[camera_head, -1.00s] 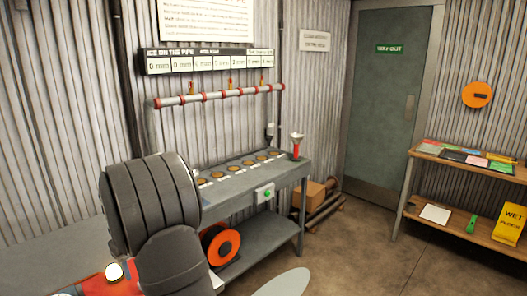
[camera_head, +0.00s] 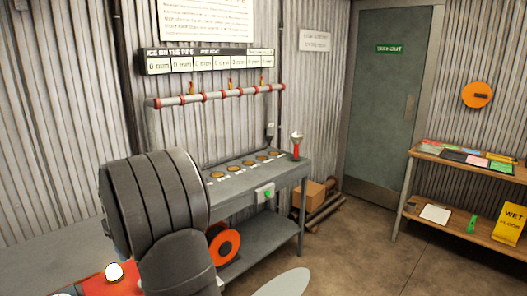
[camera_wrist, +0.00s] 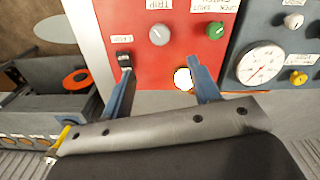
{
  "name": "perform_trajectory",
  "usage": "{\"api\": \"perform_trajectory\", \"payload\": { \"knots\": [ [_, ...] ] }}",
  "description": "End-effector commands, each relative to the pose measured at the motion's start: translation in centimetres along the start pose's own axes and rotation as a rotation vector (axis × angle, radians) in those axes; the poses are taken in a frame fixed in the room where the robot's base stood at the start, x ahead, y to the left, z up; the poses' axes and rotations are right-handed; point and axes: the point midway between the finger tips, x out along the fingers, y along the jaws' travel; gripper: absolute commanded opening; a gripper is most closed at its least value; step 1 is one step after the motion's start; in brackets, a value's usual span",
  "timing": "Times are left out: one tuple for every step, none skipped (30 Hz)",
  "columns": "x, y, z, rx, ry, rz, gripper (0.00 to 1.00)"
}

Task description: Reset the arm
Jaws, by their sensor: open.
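My gripper (camera_wrist: 162,66) is open in the wrist view, its two blue fingers spread over the lower edge of a red panel (camera_wrist: 165,60). The panel carries a grey knob (camera_wrist: 159,35) beside a label that seems to read TRIP, a green knob (camera_wrist: 215,31), a black switch (camera_wrist: 123,58) near the left finger, and a glowing lamp (camera_wrist: 183,78) beside the right finger. I cannot tell whether either finger touches the panel. In the head view the red panel (camera_head: 108,285) shows at bottom left with its lamp lit; my dark arm hides the gripper.
A blue-grey panel with a white gauge (camera_wrist: 262,65) and a yellow knob (camera_wrist: 298,77) adjoins the red one. A grey bench (camera_head: 250,180) with several round brown discs stands by the wall, an orange reel (camera_head: 223,247) below. A shelf (camera_head: 470,165) is at right. Floor between is clear.

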Motion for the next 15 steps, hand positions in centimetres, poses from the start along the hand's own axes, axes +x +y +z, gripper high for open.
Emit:
{"api": "perform_trajectory", "payload": {
  "knots": [
    [-1.1, 0.0, -0.1, 0.0, 0.004, 0.001, 0.56],
    [-1.7, 0.0, -0.1, 0.0, 0.003, 0.001, 0.56],
    [-2.5, 0.0, -0.1, 0.0, 0.004, 0.001, 0.56],
    [-3.1, 0.0, 0.0, 0.0, 0.004, 0.001, 0.56],
    [-3.7, 0.0, -0.1, 0.0, 0.004, 0.001, 0.56],
    [-4.5, 0.0, -0.1, 0.0, 0.004, 0.001, 0.56],
    [-5.1, 0.0, -0.1, 0.0, 0.004, 0.001, 0.56],
    [-5.3, 0.0, 0.0, 0.009, 0.001, 0.0, 0.56],
    [-4.9, 0.0, 0.1, 0.046, -0.002, -0.001, 0.56],
    [-4.8, 0.0, 0.1, 0.071, -0.002, -0.001, 0.56],
    [-4.8, 0.0, 0.1, 0.095, -0.001, -0.001, 0.56],
    [-4.7, 0.0, 0.1, 0.128, -0.001, 0.0, 0.56],
    [-4.6, 0.0, 0.1, 0.152, 0.0, 0.0, 0.56],
    [-4.5, 0.0, 0.1, 0.176, 0.0, 0.0, 0.56],
    [-4.5, 0.0, 0.1, 0.208, 0.0, 0.0, 0.56]
  ]
}}
